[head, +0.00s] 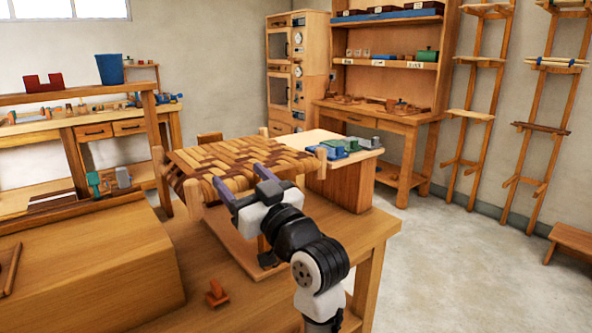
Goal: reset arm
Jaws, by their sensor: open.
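My gripper (245,189) is at the centre of the head view, at the end of my black and white arm. Its two purple-grey fingers are spread apart with nothing seen between them. They are over or against the near side of the woven bark seat (235,158); I cannot tell whether they touch it. The seat has a brown and tan checker weave on a wooden frame with short corner posts. It stands above the wooden workbench (215,290). My arm hides part of the seat's near side and the bench under it.
A small orange-brown wooden piece (216,294) lies on the bench left of my arm. A large wooden box (85,265) fills the left front. A pale-topped block (340,146) with blue, green and grey items stands behind the seat. Open floor (470,260) lies to the right.

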